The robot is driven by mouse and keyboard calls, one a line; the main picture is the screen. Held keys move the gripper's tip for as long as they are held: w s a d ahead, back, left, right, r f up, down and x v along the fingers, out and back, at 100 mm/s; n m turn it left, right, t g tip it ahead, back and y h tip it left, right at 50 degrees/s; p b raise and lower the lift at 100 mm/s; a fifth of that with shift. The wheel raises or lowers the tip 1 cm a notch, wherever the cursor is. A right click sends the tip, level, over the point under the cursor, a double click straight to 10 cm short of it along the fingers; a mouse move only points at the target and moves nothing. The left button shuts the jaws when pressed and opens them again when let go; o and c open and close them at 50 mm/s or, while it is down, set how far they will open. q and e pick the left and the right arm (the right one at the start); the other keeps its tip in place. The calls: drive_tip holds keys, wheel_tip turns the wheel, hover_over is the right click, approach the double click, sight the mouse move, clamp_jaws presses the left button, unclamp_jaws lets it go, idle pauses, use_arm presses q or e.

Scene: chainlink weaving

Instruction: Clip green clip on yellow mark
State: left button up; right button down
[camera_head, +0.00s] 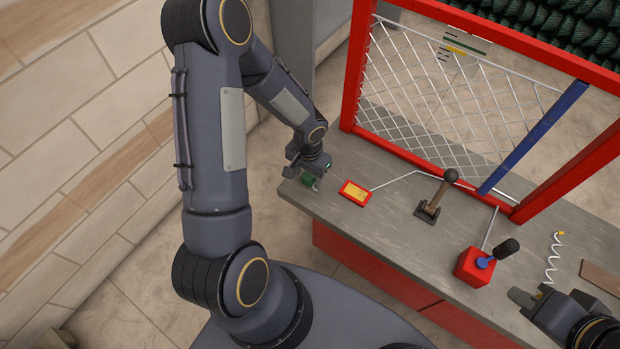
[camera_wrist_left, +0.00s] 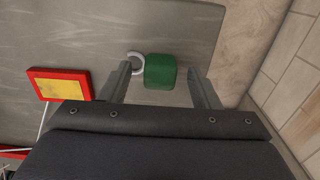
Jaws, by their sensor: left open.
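The green clip (camera_head: 308,180) lies at the left end of the grey worktop; in the left wrist view the green clip (camera_wrist_left: 160,71) has a pale ring on its left side. My left gripper (camera_head: 303,172) is open, with the clip between its two fingers (camera_wrist_left: 160,88) and gaps visible on both sides. Yellow shows on a red-framed plate (camera_head: 355,193) right of the clip, on a small striped patch (camera_head: 458,47) at the top of the mesh, and on the tip of a white spiral wire (camera_head: 552,258). My right gripper (camera_head: 533,296) is beside the wire's lower end; its grip is unclear.
A red frame (camera_head: 353,70) with white mesh (camera_head: 425,95) and a blue bar (camera_head: 533,138) stands behind the worktop (camera_head: 400,230). A lever (camera_head: 437,196) and a red box with a crank (camera_head: 473,267) stand on it. A brown block (camera_head: 602,278) lies at right.

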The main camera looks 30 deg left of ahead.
use_arm(q)
drive_tip(key=c, duration=1.1)
drive_tip(key=shift+o, duration=0.2)
drive_tip(key=shift+r, duration=0.1)
